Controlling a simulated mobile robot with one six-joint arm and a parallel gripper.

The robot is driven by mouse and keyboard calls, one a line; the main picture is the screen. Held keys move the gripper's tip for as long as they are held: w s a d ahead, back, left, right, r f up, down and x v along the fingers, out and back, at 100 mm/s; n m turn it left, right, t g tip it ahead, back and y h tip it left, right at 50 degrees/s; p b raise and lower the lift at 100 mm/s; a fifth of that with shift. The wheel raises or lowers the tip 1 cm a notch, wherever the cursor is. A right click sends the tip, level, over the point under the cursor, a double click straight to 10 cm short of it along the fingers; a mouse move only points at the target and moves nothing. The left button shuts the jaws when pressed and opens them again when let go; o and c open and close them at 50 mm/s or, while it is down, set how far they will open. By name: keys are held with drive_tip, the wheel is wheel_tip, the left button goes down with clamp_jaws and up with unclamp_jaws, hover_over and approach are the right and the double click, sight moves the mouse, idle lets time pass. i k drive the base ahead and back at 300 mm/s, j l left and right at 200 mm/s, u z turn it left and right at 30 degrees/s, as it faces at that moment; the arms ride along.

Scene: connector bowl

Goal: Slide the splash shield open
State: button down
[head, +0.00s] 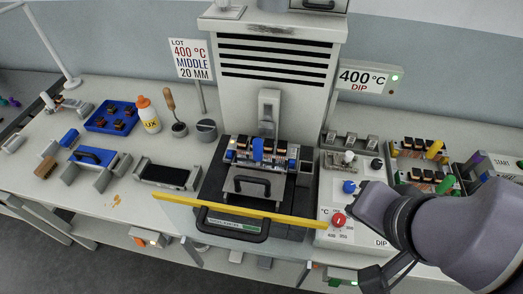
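The splash shield (240,211) appears as a thin yellow bar across the front of the soldering machine, with what looks like a clear panel below it. A black loop handle (232,237) with a pale label sits at the front, just under the bar. My gripper (372,207) is at the right, at the dark end of my arm, beside the control panel and right of the shield's right end. It appears apart from the shield and handle. Its fingers cannot be made out, so I cannot tell whether it is open or shut.
Behind the shield are a fixture with several connectors (262,151) and a smaller black handle (252,183). The control panel with a red knob (338,220) stands right. A black-topped tray (168,177), blue tray (110,117) and bottle (147,115) stand left.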

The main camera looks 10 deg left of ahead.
sight(267, 217)
drive_tip(key=u, duration=1.55)
